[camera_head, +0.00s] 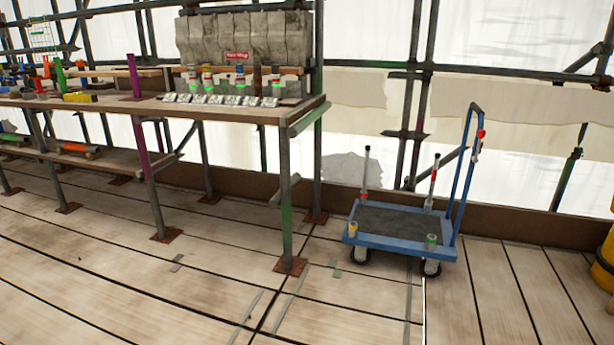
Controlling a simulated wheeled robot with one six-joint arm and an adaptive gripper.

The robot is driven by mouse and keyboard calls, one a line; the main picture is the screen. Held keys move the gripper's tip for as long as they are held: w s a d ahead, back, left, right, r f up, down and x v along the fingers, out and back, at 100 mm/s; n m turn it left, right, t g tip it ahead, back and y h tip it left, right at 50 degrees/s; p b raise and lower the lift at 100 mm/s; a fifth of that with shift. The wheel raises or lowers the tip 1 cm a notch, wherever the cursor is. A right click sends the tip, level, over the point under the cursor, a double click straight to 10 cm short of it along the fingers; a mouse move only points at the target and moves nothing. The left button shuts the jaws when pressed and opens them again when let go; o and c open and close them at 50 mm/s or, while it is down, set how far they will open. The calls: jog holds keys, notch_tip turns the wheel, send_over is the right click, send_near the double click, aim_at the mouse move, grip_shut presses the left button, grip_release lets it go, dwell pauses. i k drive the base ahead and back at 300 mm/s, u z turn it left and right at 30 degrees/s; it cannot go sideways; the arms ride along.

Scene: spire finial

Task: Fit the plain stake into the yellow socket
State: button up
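A blue trolley (400,246) with a dark deck stands on the floor right of the bench. A short socket (352,229) with a yellowish top is at its front left corner; no stake shows in it. A similar short socket with a green band (431,241) is at the front right corner. A grey stake (365,172) stands upright at the back left corner, and another upright stake (433,182) stands at the back right. I cannot tell for sure which stake is the plain one. My gripper is not in view.
A long wooden bench (235,114) holds several banded upright pieces (240,76), small cards (212,99) and coloured tools. A green scaffold post (285,190) stands at its near corner. A yellow object (604,270) is at the right edge.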

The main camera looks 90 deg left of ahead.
aim_at(427, 233)
jog(key=u, duration=2.25)
jog(key=i, duration=1.65)
jog(key=u, duration=0.7)
jog(key=i, duration=1.4)
jog(key=z, duration=0.4)
jog(key=k, duration=0.65)
jog(key=u, duration=0.25)
